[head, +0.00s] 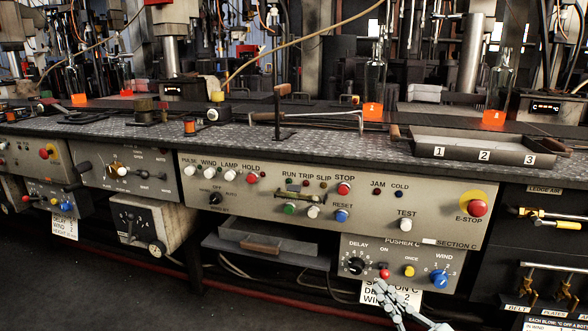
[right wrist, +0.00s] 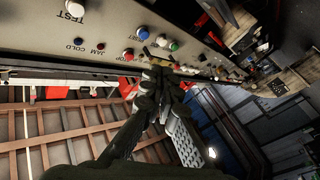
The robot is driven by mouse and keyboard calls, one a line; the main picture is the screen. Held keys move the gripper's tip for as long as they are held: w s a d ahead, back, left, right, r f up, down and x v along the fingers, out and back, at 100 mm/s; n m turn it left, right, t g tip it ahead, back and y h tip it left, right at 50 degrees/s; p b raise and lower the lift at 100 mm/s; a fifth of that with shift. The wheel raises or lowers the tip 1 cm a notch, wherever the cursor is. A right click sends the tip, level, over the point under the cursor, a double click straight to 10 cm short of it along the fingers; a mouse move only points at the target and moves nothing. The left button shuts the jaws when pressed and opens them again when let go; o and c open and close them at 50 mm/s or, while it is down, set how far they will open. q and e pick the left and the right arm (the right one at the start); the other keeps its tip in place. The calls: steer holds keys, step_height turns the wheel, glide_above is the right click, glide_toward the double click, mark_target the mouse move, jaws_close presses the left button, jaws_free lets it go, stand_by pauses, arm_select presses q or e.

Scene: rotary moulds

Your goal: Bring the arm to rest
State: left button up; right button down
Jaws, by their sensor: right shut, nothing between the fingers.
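My right gripper (head: 388,287) comes in from the bottom edge of the head view, in front of the lower edge of the PUSHER C panel (head: 425,259). Its fingers are shut with nothing between them. The tips appear close to a red-ended lever (head: 384,273) on that panel; I cannot tell whether they touch it. In the right wrist view the closed fingers (right wrist: 160,72) point toward the control panel (right wrist: 100,22). My left gripper is not in view.
The SECTION C panel (head: 300,200) has several buttons and a red E-STOP (head: 477,208) at right. A hanging label (head: 392,296) is partly behind my gripper. A numbered tray (head: 470,135) and bottles stand on the bench. The dark floor (head: 90,285) at left is clear.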

steer(key=s+d+f+m+g+h, duration=0.4)
steer(key=s+f+g+h, duration=0.4)
steer(key=f, duration=0.5)
steer(key=s+d+f+m+g+h, duration=0.1)
steer(key=s+d+f+m+g, duration=0.15)
steer(key=s, duration=0.55)
steer(key=s+d+f+m+g+h, duration=0.1)
steer(key=s+d+f+m+g, duration=0.15)
steer(key=s, duration=0.55)
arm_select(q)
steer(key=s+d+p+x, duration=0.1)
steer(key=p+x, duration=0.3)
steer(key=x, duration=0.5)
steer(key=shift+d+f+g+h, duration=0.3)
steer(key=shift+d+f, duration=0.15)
arm_select(e)
step_height(320, 180, down, 9)
steer(key=w+d+g, duration=0.1)
steer(key=shift+w+r+n+g+y, duration=0.15)
steer(key=shift+n+g+y, duration=0.25)
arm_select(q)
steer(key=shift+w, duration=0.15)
arm_select(e)
steer(key=shift+w, duration=0.1)
